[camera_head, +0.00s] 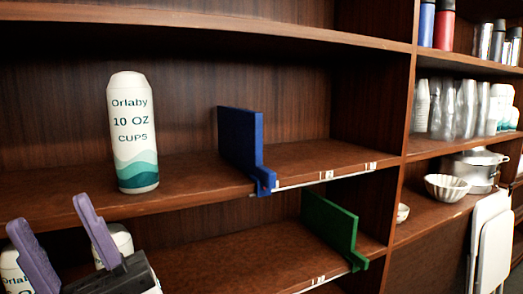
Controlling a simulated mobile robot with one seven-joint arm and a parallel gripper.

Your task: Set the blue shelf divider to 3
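The blue shelf divider (240,142) stands upright on the middle shelf (195,193), with its front clip over the shelf's front edge. A pale strip (295,184) runs along that edge to the right of the divider, with two small white labels, one at the middle (326,175) and one near the right end (371,166). The label marks are too small to read surely. My gripper (49,213) is at the lower left, its two purple fingers spread apart with nothing between them. It is well to the left of the divider and not touching it.
A white cup sleeve (133,132) stands left of the divider on the same shelf. A green divider (330,227) stands on the shelf below, with white containers behind my gripper. The shelf right of the blue divider is clear up to the upright panel (397,140).

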